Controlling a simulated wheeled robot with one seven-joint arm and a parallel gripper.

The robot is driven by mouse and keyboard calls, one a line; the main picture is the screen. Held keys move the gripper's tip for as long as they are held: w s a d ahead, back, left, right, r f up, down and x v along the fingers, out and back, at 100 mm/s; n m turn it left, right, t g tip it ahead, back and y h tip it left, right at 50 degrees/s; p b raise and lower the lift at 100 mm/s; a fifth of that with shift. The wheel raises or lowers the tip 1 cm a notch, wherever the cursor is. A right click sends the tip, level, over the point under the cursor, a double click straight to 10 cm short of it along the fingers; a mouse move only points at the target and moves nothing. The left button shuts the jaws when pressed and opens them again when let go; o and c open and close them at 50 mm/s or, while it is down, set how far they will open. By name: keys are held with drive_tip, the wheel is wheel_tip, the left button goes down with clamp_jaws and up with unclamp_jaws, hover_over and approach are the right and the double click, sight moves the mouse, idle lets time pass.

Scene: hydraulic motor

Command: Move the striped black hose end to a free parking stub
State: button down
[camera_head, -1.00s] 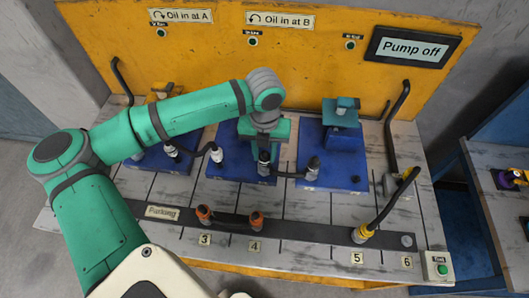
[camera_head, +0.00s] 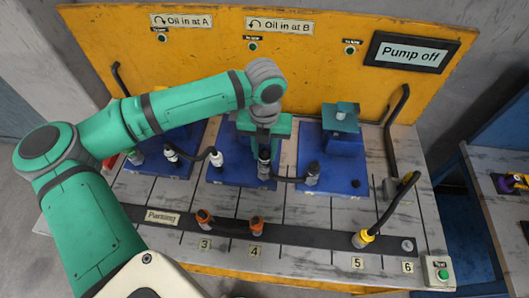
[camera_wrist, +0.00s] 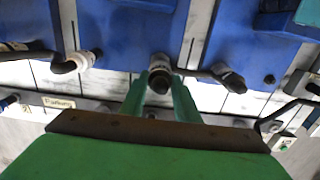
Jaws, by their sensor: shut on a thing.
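My gripper (camera_head: 264,146) points down at the front of the middle blue block, its fingers closed around a dark hose end (camera_wrist: 159,80). In the head view this black hose (camera_head: 288,179) runs right to a grey fitting (camera_head: 312,173) at the right blue block. Stripes are too small to make out. The held end still seems at its port; I cannot tell whether it is seated. On the dark parking rail (camera_head: 310,235), a bare stub (camera_head: 407,245) shows by label 6. The rail's left part is hidden by my arm.
An orange-ended hose (camera_head: 230,226) occupies the rail near 3 and 4. A yellow-ended hose (camera_head: 363,238) is near 5. Another black hose (camera_head: 196,158) links the left and middle blocks. The panel sign (camera_head: 412,51) reads "Pump off". A green button (camera_head: 442,273) sits front right.

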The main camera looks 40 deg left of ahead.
drive_tip(key=c, duration=2.1)
unclamp_jaws()
clamp_jaws()
drive_tip(key=shift+r, duration=3.3)
drive_tip(key=w+d, duration=0.2)
drive_tip(key=d, duration=1.4)
drive_tip(key=w+d, duration=0.3)
drive_tip(key=d, duration=1.3)
drive_tip(key=w+d, duration=0.3)
drive_tip(key=d, duration=1.3)
drive_tip(key=shift+w, duration=0.15)
drive_tip(key=shift+a+f, duration=0.1)
drive_tip(key=shift+f, duration=0.05)
